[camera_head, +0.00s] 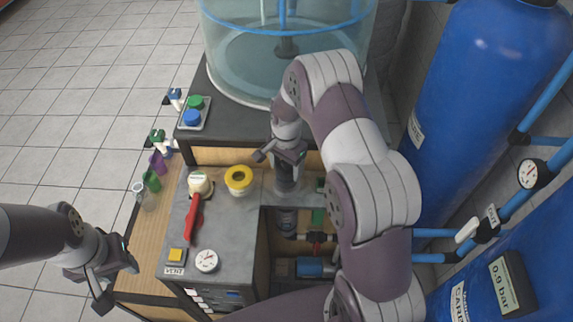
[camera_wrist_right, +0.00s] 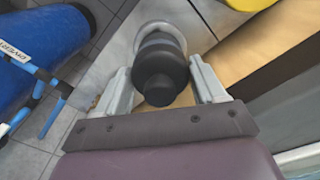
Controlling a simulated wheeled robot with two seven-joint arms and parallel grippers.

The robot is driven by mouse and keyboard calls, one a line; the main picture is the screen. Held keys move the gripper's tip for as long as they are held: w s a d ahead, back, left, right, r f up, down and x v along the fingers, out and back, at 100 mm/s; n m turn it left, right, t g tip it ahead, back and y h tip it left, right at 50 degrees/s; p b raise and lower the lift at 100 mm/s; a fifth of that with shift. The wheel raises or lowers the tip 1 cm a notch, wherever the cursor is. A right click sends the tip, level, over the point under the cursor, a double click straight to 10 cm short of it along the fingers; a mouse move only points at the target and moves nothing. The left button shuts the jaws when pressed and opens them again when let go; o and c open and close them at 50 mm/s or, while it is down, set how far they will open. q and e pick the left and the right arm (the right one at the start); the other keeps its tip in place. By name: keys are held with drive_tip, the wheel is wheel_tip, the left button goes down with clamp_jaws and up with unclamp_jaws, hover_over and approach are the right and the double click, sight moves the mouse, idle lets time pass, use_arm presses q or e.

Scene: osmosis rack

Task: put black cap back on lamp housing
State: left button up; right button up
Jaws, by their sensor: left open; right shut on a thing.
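The black cap (camera_wrist_right: 160,75) is between the fingers of my right gripper in the right wrist view, and the gripper is shut on it. Beyond the cap, a pale round rim (camera_wrist_right: 158,28) shows, likely the lamp housing; I cannot tell whether the cap touches it. In the head view my right gripper (camera_head: 280,159) is at the back of the grey counter, above a dark cylinder (camera_head: 288,180), partly hidden by the gripper. My left gripper (camera_head: 117,281) is open and empty, left of the counter's front end.
The grey counter (camera_head: 228,230) carries a red-handled valve (camera_head: 194,217), a yellow ring-shaped item (camera_head: 238,178), a gauge (camera_head: 207,260) and a yellow button (camera_head: 176,256). Small bottles (camera_head: 151,181) stand on the wooden ledge at left. A clear tank (camera_head: 235,65) is behind; blue tanks (camera_head: 480,90) are at right.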

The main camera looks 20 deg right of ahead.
drive_tip(key=shift+f, duration=0.15)
drive_tip(key=shift+f, duration=0.25)
drive_tip(key=o, duration=1.1)
drive_tip(key=shift+r, duration=0.1)
wheel_tip(320, 180, up, 9)
drive_tip(key=p, duration=0.6)
